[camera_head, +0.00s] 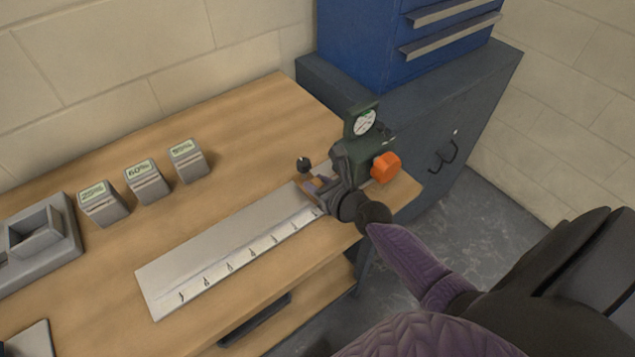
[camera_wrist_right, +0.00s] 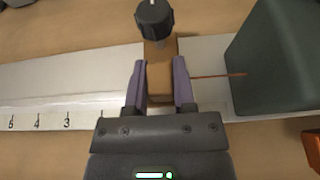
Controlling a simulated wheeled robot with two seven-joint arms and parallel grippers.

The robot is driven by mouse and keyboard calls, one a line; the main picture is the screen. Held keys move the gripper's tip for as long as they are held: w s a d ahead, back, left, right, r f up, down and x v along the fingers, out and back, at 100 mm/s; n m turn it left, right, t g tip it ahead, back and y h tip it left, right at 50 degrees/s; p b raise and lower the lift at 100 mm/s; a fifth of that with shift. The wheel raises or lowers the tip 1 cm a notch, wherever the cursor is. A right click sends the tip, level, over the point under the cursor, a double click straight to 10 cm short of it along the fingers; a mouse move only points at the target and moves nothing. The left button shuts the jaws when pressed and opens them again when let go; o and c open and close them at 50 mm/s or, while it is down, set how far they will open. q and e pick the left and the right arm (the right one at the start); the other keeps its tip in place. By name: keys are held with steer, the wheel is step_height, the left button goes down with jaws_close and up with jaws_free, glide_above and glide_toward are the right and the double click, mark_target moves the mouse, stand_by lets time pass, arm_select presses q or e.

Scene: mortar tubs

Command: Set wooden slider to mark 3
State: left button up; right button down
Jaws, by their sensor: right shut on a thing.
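The wooden slider (camera_wrist_right: 160,65) carries a black knob and sits on the pale marked rail (camera_wrist_right: 70,85) in the right wrist view. My right gripper (camera_wrist_right: 158,85) is shut on the slider, one purple finger on each side. The slider stands to the right of mark 3 (camera_wrist_right: 67,122); my gripper hides the scale right beneath it. In the head view the rail (camera_head: 215,250) lies along the bench, and the slider's black knob (camera_head: 303,164) shows beside my right gripper (camera_head: 318,188) at the rail's right end. My left gripper is not in view.
A dark green box (camera_wrist_right: 280,60) stands just right of the slider, with a thin rod between them. A dial (camera_head: 365,123) and orange knob (camera_head: 385,167) are there too. Several grey labelled blocks (camera_head: 147,182) stand behind the rail. The rail's left part is clear.

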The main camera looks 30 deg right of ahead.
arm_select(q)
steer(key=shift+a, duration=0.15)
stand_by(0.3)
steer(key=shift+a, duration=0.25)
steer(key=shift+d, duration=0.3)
